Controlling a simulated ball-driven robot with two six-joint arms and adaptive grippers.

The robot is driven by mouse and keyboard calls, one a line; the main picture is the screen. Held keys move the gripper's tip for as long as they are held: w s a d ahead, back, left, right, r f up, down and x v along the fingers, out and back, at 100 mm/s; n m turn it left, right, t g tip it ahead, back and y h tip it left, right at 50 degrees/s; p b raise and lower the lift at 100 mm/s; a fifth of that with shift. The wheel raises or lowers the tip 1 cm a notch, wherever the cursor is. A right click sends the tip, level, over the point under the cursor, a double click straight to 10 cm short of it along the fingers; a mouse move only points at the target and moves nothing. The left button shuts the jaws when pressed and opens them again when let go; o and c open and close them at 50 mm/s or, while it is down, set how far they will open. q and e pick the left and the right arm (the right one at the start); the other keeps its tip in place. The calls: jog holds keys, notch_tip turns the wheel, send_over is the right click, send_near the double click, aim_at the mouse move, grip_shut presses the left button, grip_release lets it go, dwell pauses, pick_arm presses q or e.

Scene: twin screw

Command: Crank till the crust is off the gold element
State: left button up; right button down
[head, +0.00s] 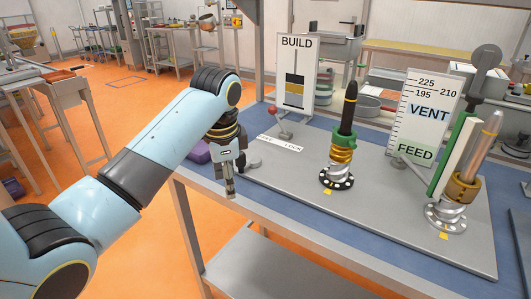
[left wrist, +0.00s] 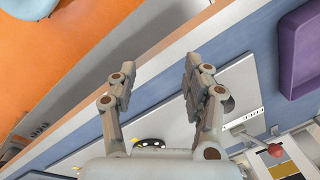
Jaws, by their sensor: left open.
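A centre screw stack (head: 341,145) stands upright on a black-and-white flange, with gold rings, a green band and a dark pointed shaft. A second screw (head: 480,150) at the right has a silver shaft with a gold collar (head: 462,190). I cannot tell any crust on either. A BUILD gauge (head: 295,72) shows dark and gold bands. A red-knobbed lever (head: 273,109) stands by a lock label; its red knob shows in the left wrist view (left wrist: 275,150). My left gripper (head: 230,192) hangs open and empty at the panel's left edge; its fingers (left wrist: 158,70) are apart.
The grey panel (head: 400,235) lies on a blue-topped bench. A VENT/FEED scale (head: 428,112) and a green-edged bar (head: 455,155) stand by the right screw. A purple tray (head: 197,151) sits behind my left gripper. The bench front edge is close to it.

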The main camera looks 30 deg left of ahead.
pick_arm(q)
jog(key=w+a+r+m, duration=0.1)
jog(key=w+r, duration=0.2)
jog(key=w+a+r+m, duration=0.1)
jog(key=w+r, duration=0.2)
jog(key=w+a+r+m+g+h, duration=0.1)
jog(key=w+r, duration=0.2)
jog(key=w, duration=0.1)
jog(key=shift+w+a+r+m, duration=0.1)
jog(key=shift+r+m, duration=0.05)
jog(key=shift+m, duration=0.15)
notch_tip(320, 180, down, 11)
jog(key=shift+a+r, duration=0.1)
jog(key=shift+r, duration=0.1)
grip_shut()
